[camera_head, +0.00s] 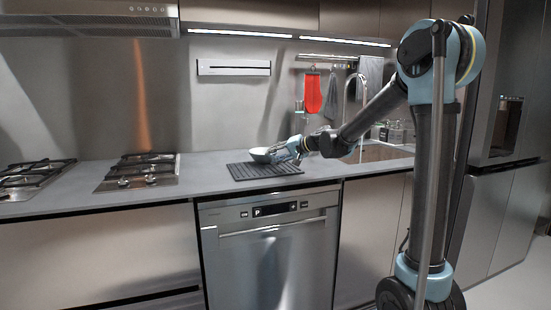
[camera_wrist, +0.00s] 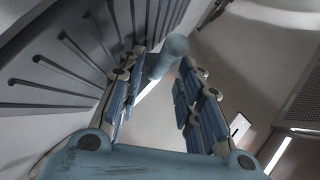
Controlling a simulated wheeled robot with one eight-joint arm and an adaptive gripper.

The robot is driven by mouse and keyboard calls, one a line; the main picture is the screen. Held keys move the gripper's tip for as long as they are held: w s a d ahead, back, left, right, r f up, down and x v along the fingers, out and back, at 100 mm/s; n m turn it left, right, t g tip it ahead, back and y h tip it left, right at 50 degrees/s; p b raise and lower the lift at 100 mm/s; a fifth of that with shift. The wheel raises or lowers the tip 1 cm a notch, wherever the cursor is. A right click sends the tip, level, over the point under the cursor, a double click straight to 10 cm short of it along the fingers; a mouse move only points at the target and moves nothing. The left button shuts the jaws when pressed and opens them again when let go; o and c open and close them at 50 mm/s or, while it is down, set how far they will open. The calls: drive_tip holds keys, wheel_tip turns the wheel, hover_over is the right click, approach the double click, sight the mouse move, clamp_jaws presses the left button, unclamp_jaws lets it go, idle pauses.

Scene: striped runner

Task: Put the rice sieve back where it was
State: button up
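The pale bowl-shaped thing (camera_head: 260,154), which I take to be the rice sieve, is at the back of the dark striped mat (camera_head: 240,173) on the counter. My gripper (camera_head: 280,152) is at its right side, low over the mat. In the wrist view my gripper (camera_wrist: 162,72) has its two fingers spread apart. A rounded blue-grey part (camera_wrist: 174,46), likely of the sieve, shows between and just beyond the fingertips. I see no clear contact with either finger. The mat's ribs (camera_wrist: 75,50) fill the upper left there.
Two gas hobs, one (camera_head: 140,170) nearer the mat, are to the left on the counter (camera_head: 205,165). A red cloth (camera_head: 313,92) hangs from a rail on the back wall. The tap (camera_head: 349,100) and sink area are to the right, behind my arm.

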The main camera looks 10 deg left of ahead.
drive_tip(key=v, duration=1.2)
drive_tip(key=s+d+f+g+h, duration=0.1)
drive_tip(key=s+d+f+h, duration=0.5)
drive_tip(key=s+d+f, duration=0.7)
drive_tip(key=s+d+f+g+h, duration=0.2)
drive_tip(key=s+d+f+h, duration=0.4)
drive_tip(key=s+d+f, duration=0.7)
drive_tip(key=s+d, duration=0.6)
drive_tip(key=s, duration=0.2)
drive_tip(key=shift+s+d+h, duration=0.25)
drive_tip(key=shift+d+h, duration=0.05)
drive_tip(key=shift+d, duration=0.1)
drive_tip(key=shift+f, duration=0.15)
drive_tip(key=shift+w+f, duration=0.2)
drive_tip(key=shift+w, duration=0.3)
